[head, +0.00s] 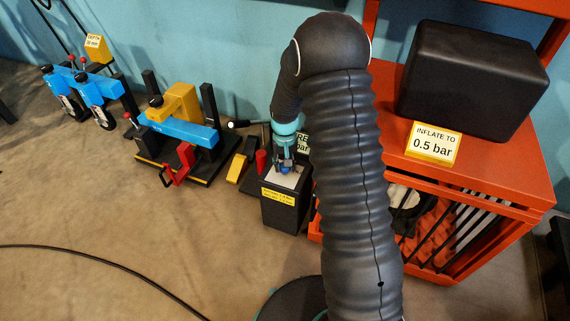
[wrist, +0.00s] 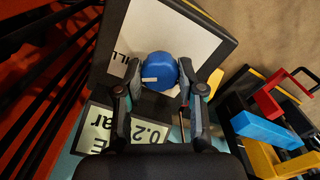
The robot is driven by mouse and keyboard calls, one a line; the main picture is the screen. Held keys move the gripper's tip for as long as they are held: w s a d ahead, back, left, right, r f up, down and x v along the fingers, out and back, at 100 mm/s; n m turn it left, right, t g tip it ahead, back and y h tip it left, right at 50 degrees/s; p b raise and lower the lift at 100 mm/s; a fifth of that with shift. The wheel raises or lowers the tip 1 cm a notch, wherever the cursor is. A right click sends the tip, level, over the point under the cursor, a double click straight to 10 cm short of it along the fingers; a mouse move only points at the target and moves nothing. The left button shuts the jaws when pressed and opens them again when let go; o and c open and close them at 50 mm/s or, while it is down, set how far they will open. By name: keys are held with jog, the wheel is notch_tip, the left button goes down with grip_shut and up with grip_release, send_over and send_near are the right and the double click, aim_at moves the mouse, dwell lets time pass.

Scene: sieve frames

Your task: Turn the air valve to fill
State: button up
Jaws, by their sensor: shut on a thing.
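The air valve is a round blue knob (wrist: 160,72) with a small pale mark, on the white top plate (wrist: 198,45) of a black box (head: 284,208). In the wrist view part of a label ending in "ILL" shows on the plate left of the knob. My gripper (wrist: 161,75) points down at the box with one finger on each side of the knob, closed on it. In the head view my gripper (head: 285,165) hides most of the knob. A display reading 0.2 with "ar" (wrist: 130,130) shows beside the box in the wrist view, partly covered by my gripper.
An orange rack (head: 480,172) stands right of the box, with a black block (head: 470,80) and a sign "INFLATE TO 0.5 bar" (head: 433,144) on it. Left are a blue and yellow fixture (head: 182,132) and red handle (head: 176,171). Open floor (head: 120,215) lies in front.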

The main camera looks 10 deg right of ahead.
jog(key=o, duration=1.1)
jog(key=shift+o, duration=0.2)
notch_tip(320, 180, up, 12)
jog(key=s+r+t, duration=0.2)
jog(key=s+r, duration=0.5)
jog(key=s, duration=0.3)
jog(key=s+r+t+p, duration=0.1)
jog(key=s+r, duration=0.6)
jog(key=s, duration=0.3)
jog(key=s+r+n+t+p, duration=0.1)
jog(key=s+r+t, duration=0.1)
jog(key=s+r, duration=0.5)
jog(key=shift+s+a+t, duration=0.15)
jog(key=shift+s+t, duration=0.15)
jog(key=shift+s, duration=1.55)
